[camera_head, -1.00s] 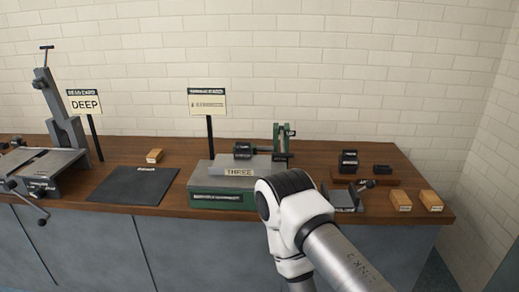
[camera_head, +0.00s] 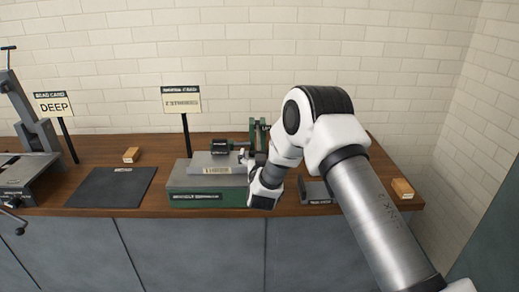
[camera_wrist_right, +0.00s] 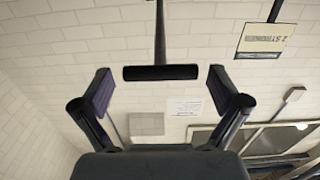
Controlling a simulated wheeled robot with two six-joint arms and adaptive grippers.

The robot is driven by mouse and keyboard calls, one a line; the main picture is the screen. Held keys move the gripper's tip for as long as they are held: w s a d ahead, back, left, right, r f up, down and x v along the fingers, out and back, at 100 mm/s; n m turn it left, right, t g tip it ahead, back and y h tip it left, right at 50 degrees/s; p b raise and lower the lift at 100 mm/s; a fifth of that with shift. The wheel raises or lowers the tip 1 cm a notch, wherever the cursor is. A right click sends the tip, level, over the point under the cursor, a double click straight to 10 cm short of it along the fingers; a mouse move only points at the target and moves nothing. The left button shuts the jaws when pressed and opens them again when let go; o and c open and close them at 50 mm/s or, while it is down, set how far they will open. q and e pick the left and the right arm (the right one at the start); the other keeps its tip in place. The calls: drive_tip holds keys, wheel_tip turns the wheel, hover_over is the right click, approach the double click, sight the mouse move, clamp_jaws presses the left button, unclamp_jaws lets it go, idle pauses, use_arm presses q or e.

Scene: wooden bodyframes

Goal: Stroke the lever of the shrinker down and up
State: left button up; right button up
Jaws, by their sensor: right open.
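The shrinker, a green machine (camera_head: 258,132) with a black cylindrical lever grip (camera_head: 220,146), stands on a grey block marked THREE over a green base (camera_head: 208,198). My right arm hides part of it. My right gripper (camera_head: 243,158) is at the grip's right side, small and partly hidden by my wrist. In the right wrist view, the open fingers of my right gripper (camera_wrist_right: 161,88) stand on either side of a horizontal black grip (camera_wrist_right: 160,72) on a thin rod. The grip lies between them with a gap at each end; I cannot tell its depth. My left gripper is not in view.
A sign on a post (camera_head: 181,100) stands behind the block; it also shows in the right wrist view (camera_wrist_right: 263,40). A black mat (camera_head: 110,188), a DEEP card (camera_head: 54,104) and a grey press (camera_head: 35,135) are at left. A wooden block (camera_head: 402,188) is at right.

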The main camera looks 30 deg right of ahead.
drive_tip(key=shift+w+d, duration=0.25)
drive_tip(key=shift+w, duration=0.15)
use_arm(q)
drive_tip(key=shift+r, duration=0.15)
use_arm(e)
drive_tip(key=shift+c, duration=0.4)
